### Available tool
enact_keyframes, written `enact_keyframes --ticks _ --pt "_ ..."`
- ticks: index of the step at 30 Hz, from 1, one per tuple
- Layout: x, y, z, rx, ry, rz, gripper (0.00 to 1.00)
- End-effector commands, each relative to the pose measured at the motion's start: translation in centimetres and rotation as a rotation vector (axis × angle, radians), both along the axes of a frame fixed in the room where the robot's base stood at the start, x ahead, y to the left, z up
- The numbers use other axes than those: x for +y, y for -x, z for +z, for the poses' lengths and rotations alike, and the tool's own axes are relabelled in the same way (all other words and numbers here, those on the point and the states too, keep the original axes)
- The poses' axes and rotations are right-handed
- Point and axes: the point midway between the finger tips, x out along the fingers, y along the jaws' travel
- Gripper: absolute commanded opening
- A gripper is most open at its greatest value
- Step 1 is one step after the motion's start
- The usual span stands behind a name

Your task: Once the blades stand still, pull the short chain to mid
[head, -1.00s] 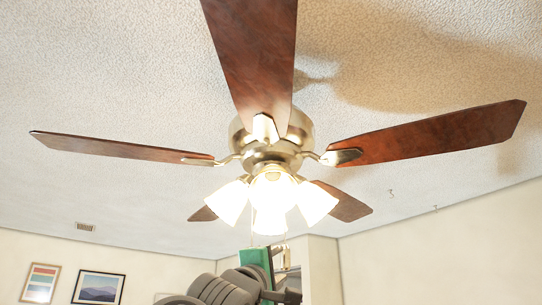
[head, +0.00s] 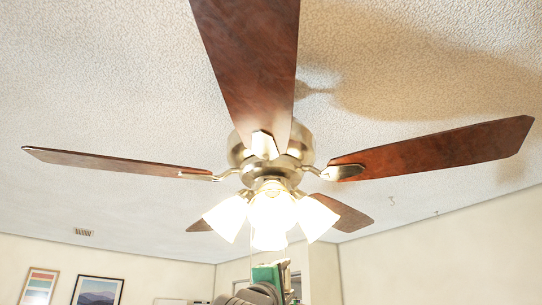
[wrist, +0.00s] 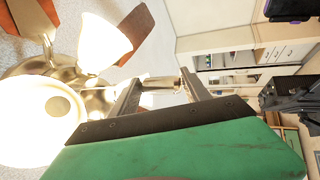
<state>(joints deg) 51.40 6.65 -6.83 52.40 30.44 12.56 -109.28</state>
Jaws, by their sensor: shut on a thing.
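The ceiling fan (head: 268,155) has brown blades (head: 440,150) that look sharp and unblurred. Lit glass shades (head: 270,215) hang under its brass hub. A thin chain (head: 251,242) hangs below the shades in the head view; I cannot tell whether it is the short one. My gripper (head: 287,270) is just below the shades, partly cut off by the picture's bottom. In the wrist view its two dark fingers (wrist: 162,80) are shut on a small pale piece at their tips, apparently a chain's pull. The chain above that piece is not clear.
The shades (wrist: 105,40) are close beside my fingers in the wrist view. Blades spread above. Shelves (wrist: 235,60) stand off to the right there. Framed pictures (head: 97,291) hang on the far wall. The space below the lamps is otherwise open.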

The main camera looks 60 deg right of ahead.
Motion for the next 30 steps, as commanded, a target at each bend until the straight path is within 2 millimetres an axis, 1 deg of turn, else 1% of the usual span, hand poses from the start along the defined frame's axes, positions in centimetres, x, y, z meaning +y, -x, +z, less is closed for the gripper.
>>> enact_keyframes --ticks 5,15,20,27,30 --pt "0.0 -0.1 -0.3 0.001 -0.001 0.001 0.32" --pt "0.0 -0.1 -1.6 0.002 -0.002 0.001 0.32" --pt "0.0 -0.1 -1.1 0.002 -0.002 0.001 0.32" --pt "-0.1 -0.1 0.2 0.003 -0.003 0.0 0.32" --pt "-0.1 -0.1 0.2 0.003 -0.003 0.0 0.32"
